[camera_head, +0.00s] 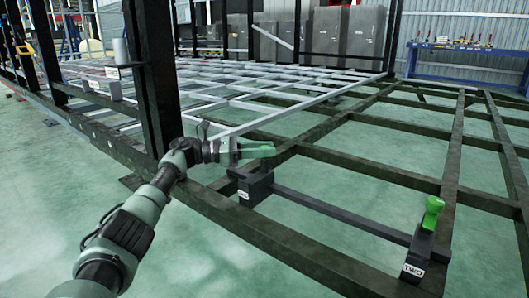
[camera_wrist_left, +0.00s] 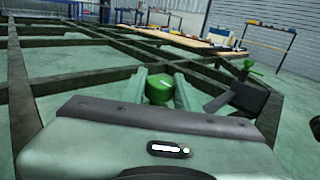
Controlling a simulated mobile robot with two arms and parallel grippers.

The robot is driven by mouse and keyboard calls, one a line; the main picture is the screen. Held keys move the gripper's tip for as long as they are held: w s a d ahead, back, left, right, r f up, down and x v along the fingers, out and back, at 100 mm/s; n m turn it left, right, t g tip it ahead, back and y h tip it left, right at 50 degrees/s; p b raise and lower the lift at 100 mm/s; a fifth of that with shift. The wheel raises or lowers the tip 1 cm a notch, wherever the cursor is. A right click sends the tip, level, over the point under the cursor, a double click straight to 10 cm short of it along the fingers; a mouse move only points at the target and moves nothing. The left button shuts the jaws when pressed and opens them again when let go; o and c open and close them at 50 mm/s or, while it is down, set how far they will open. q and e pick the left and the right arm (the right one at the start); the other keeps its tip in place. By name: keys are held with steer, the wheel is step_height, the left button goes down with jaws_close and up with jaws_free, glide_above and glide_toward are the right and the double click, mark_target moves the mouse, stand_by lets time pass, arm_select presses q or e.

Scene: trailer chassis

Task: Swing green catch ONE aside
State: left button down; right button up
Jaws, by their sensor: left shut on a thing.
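My left gripper (camera_head: 256,151) is at the dark block labelled ONE (camera_head: 252,189), just above it. In the left wrist view, green catch ONE (camera_wrist_left: 159,88) is between the two fingers of my left gripper (camera_wrist_left: 160,93), which are shut on it. In the head view the fingers mostly hide this catch, so its exact angle is hard to tell. A second green catch (camera_head: 432,213) stands upright on the block labelled TWO (camera_head: 414,270); it also shows in the left wrist view (camera_wrist_left: 245,67).
A dark bar (camera_head: 340,214) runs between the two blocks. Dark chassis beams (camera_head: 372,170) form an open grid around them. A dark upright post (camera_head: 146,80) stands just left of my gripper. A blue workbench (camera_head: 470,68) is far back right.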

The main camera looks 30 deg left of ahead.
stand_by(0.4)
arm_select(q)
steer(key=c, duration=1.1)
jaws_free()
steer(key=shift+o, duration=0.2)
steer(key=p+v, duration=0.3)
steer(key=v, duration=0.4)
steer(key=shift+s+a, duration=0.2)
steer(key=shift+a, duration=0.05)
steer(key=shift+s+a, duration=0.1)
